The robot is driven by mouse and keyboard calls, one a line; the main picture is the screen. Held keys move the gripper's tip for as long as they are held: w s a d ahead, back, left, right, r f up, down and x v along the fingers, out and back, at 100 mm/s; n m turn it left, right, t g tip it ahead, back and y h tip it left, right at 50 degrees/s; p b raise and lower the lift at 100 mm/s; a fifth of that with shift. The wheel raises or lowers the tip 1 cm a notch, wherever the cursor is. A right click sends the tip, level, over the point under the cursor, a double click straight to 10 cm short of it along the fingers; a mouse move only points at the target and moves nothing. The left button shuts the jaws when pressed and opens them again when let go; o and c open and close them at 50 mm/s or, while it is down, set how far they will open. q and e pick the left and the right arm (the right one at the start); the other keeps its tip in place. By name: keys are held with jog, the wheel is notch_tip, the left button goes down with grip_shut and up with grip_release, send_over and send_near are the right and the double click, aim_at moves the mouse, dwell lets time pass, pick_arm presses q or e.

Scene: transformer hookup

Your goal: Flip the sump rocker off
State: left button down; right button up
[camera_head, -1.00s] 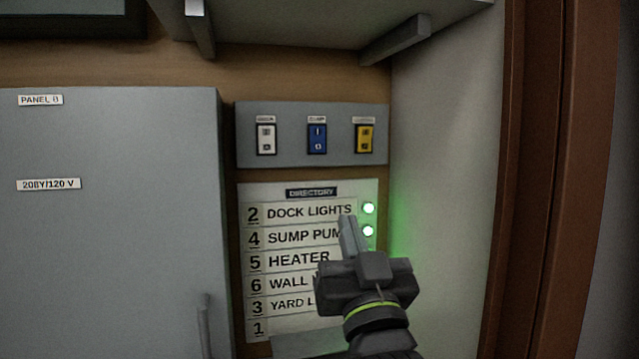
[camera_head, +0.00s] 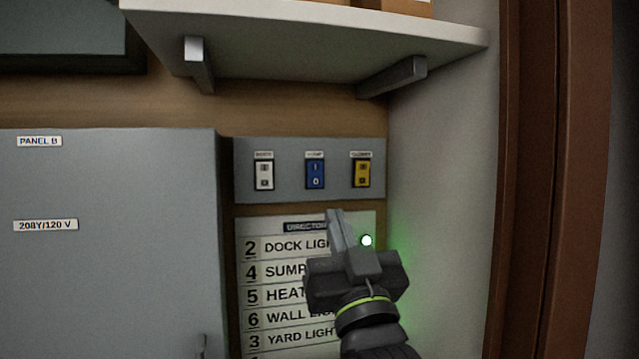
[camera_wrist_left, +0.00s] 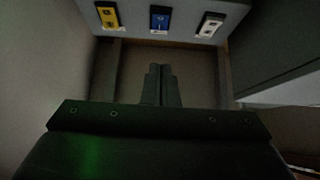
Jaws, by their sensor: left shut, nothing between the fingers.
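The sump rocker is the blue switch (camera_head: 315,174) in the middle of the grey switch plate (camera_head: 300,194), marked I above and 0 below. It also shows in the left wrist view (camera_wrist_left: 160,20). A white rocker (camera_head: 264,175) is at its left and a yellow rocker (camera_head: 361,173) at its right. My left gripper (camera_head: 335,215) is shut and empty, its fingertips pointing up just below the switch plate in the picture, apart from the blue rocker. It covers part of the directory. In the left wrist view the closed fingers (camera_wrist_left: 160,75) point toward the blue rocker. My right gripper is out of view.
The grey Panel B door (camera_head: 110,270) is at left. A shelf (camera_head: 310,40) with brackets juts out above. A side wall (camera_head: 440,200) closes the right.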

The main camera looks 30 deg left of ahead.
aim_at(315, 178)
pick_arm(q)
jog(key=w+a+r+p, duration=0.1)
jog(key=w+a, duration=0.1)
jog(key=w+a+r+p, duration=0.1)
jog(key=w+a+p, duration=0.1)
jog(key=w+a+r+p, duration=0.1)
jog(key=w+a+p, duration=0.1)
jog(key=a, duration=0.1)
jog(key=shift+r, duration=0.25)
dwell(0.3)
jog(key=b, duration=0.2)
jog(key=shift+w+a+f+y+b, duration=0.1)
jog(key=shift+a+f+y+b, duration=0.1)
jog(key=shift+f+y+b, duration=0.15)
jog(key=shift+r, duration=0.25)
